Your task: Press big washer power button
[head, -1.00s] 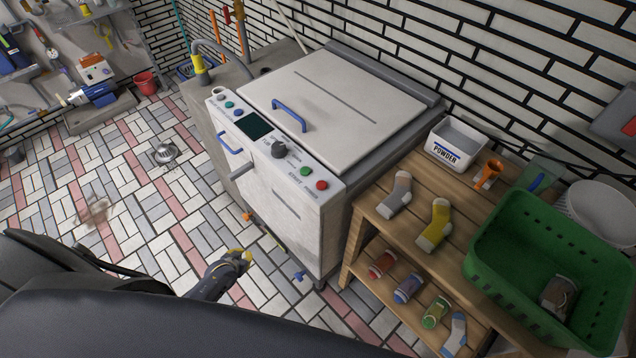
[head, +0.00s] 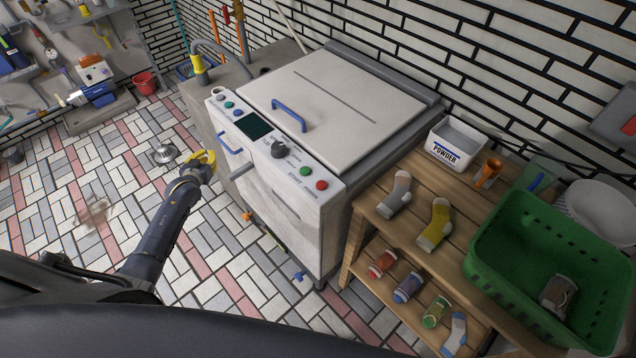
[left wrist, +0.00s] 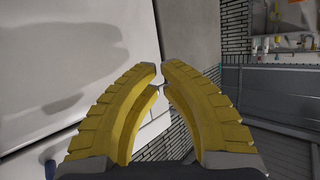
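The big washer (head: 300,225) is a white machine with a flat lid (head: 335,100) and a sloped control panel along its front top edge. At the panel's right end are a green button (head: 306,171) and a red button (head: 321,185), with small lettering beside them that is hard to read. A dark knob (head: 278,150) and dark screen (head: 253,126) lie further left. My left gripper (head: 208,160) is in front of the washer's left part, apart from the buttons. In the left wrist view its yellow fingers (left wrist: 160,72) nearly meet at the tips, with nothing between them. My right gripper is not visible.
A wooden shelf (head: 400,233) with socks stands right of the washer, bearing a powder box (head: 455,146) and a green basket (head: 510,245). A blue handle (head: 289,114) rises from the lid. Another blue handle (head: 229,146) sticks out of the front. The tiled floor at left is mostly clear.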

